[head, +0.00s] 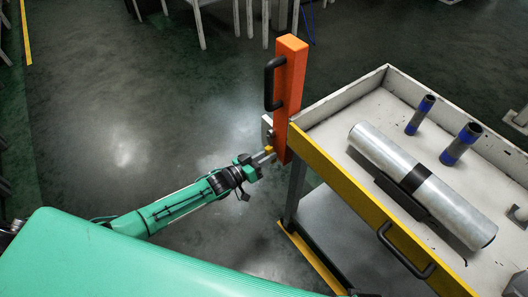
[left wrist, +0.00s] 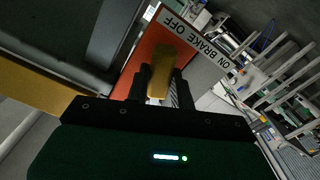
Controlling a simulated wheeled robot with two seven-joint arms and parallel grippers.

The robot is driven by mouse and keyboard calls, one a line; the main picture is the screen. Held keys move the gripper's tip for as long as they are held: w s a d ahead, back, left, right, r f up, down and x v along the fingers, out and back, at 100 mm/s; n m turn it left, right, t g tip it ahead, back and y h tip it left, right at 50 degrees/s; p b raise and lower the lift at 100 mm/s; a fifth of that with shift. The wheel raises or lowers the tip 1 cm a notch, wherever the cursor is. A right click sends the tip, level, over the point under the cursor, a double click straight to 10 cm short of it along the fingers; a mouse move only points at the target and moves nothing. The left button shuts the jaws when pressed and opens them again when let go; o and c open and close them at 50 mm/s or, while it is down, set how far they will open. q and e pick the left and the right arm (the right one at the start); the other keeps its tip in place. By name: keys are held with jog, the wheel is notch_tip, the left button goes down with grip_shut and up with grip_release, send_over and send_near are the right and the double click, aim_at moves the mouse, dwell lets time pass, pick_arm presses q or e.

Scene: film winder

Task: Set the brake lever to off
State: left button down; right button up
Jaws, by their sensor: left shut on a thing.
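The brake lever (left wrist: 160,72) is a yellow handle in front of an orange panel (left wrist: 143,54) in the left wrist view. A white label (left wrist: 195,37) on the panel carries OFF at its upper left end and ON at its lower right end. My left gripper (left wrist: 160,88) is shut on the lever, one dark finger on each side. In the head view my left gripper (head: 265,156) reaches the low end of the orange post (head: 291,85). The lever's pivot is hidden, so its exact setting cannot be told. My right gripper is not in view.
A cart (head: 345,183) with a yellow front edge stands right of the post. It bears a large metal roller (head: 375,150) and two blue-banded tubes (head: 420,115) (head: 461,144). A black handle (head: 270,83) juts from the post. The floor left of the post is clear.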

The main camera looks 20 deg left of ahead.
pick_arm(q)
jog(key=shift+s+d+r+n, duration=0.15)
jog(key=shift+s+d+n, duration=0.1)
jog(key=shift+n, duration=0.25)
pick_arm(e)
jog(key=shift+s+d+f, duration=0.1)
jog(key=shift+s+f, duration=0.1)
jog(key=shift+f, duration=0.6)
pick_arm(q)
jog(key=c, duration=1.2)
grip_release()
jog(key=v, duration=1.3)
jog(key=shift+s+a, duration=0.25)
jog(key=shift+s, duration=0.05)
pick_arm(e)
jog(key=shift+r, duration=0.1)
